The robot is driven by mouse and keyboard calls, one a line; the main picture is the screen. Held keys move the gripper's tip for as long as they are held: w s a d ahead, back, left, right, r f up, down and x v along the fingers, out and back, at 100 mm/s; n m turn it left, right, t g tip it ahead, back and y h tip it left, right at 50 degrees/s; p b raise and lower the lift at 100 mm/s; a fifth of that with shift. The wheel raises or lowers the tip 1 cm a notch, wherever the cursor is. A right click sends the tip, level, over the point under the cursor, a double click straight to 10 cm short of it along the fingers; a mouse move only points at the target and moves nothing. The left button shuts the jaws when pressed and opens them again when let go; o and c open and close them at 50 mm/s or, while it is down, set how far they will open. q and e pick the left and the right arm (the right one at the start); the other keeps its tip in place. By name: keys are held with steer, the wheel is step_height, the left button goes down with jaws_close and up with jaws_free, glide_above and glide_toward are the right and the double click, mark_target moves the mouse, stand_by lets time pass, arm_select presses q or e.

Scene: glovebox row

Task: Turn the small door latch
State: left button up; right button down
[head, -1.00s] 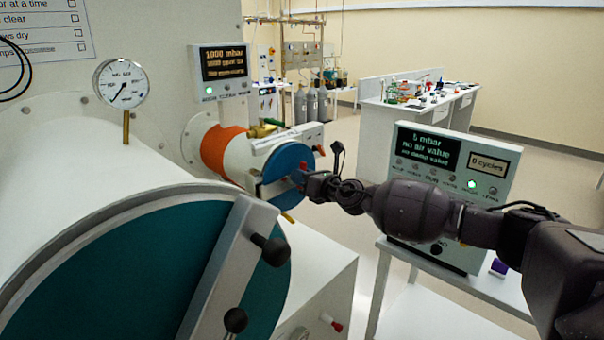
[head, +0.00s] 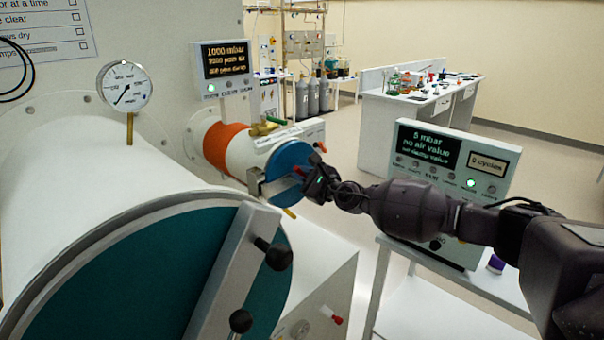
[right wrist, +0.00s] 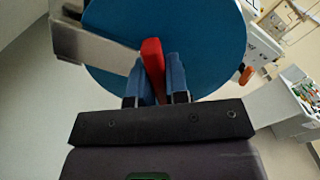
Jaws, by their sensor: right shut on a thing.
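The small door (head: 290,164) is a blue disc on the end of the small white antechamber (head: 243,152) with an orange band, near the middle of the head view. A metal bar (head: 277,186) crosses the door. The red latch handle (right wrist: 152,62) shows clearly in the right wrist view, in front of the blue disc (right wrist: 205,40). My right gripper (right wrist: 160,75) is shut on the red handle, with a blue finger on each side of it. In the head view the gripper (head: 308,174) hides part of the handle. My left gripper is not in view.
The large teal door (head: 110,285) with its bar and black knobs fills the lower left. A control panel (head: 450,150) stands on a white table at right, behind my right arm. A lab bench (head: 420,125) stands further back.

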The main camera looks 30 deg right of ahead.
steer(key=shift+n, duration=0.6)
steer(key=c, duration=1.1)
jaws_free()
steer(key=shift+s, duration=0.1)
steer(key=b+v, duration=0.1)
steer(key=v, duration=0.9)
steer(key=shift+s+d, duration=0.15)
steer(key=shift+s, duration=0.15)
